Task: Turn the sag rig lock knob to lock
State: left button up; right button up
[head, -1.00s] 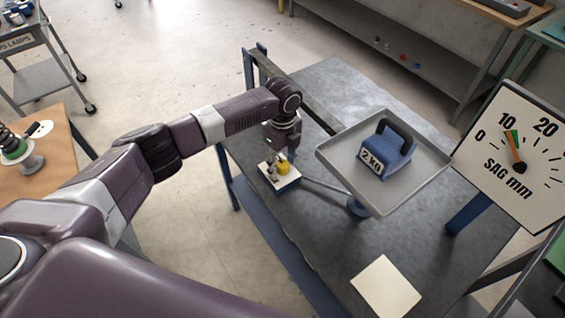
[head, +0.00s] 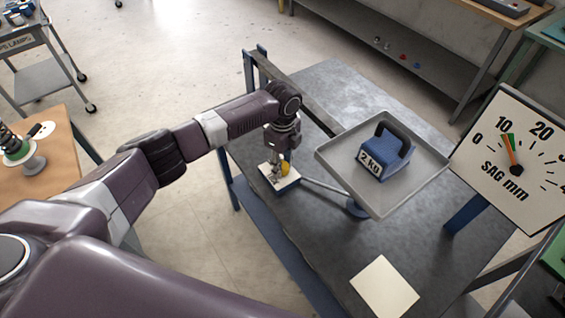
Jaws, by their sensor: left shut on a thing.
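The knob's exact angle and any lock marking are too small to tell. A grey tray (head: 385,205) holds a blue 2 kg weight (head: 397,163), to the right of the knob. The white SAG mm dial (head: 505,190) has its orange needle near 10, by a green band. My right gripper is not in view.
A blank pale card (head: 385,287) lies at the table's front. A dark beam (head: 305,98) stands behind my left wrist. A wooden bench (head: 60,165) with a spring is at left.

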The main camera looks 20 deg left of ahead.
aim_at(283, 165)
pick_arm(q)
jog(key=n+p, duration=0.2)
jog(key=n, duration=0.1)
jog(key=shift+r+n, duration=0.2)
jog(key=shift+n, duration=0.1)
jog(key=n+p, duration=0.3)
jog(key=n, duration=0.1)
jog(key=shift+n, duration=0.3)
jog(key=n+p, duration=0.2)
jog(key=n, duration=0.2)
jog(key=shift+d, duration=0.1)
jog(key=shift+w+f+n+p, duration=0.1)
jog(key=shift+n+p, duration=0.6)
jog(key=shift+n, duration=1.2)
jog(key=o, duration=1.2)
jog(key=shift+c, duration=0.2)
notch_tip(283, 165, up, 12)
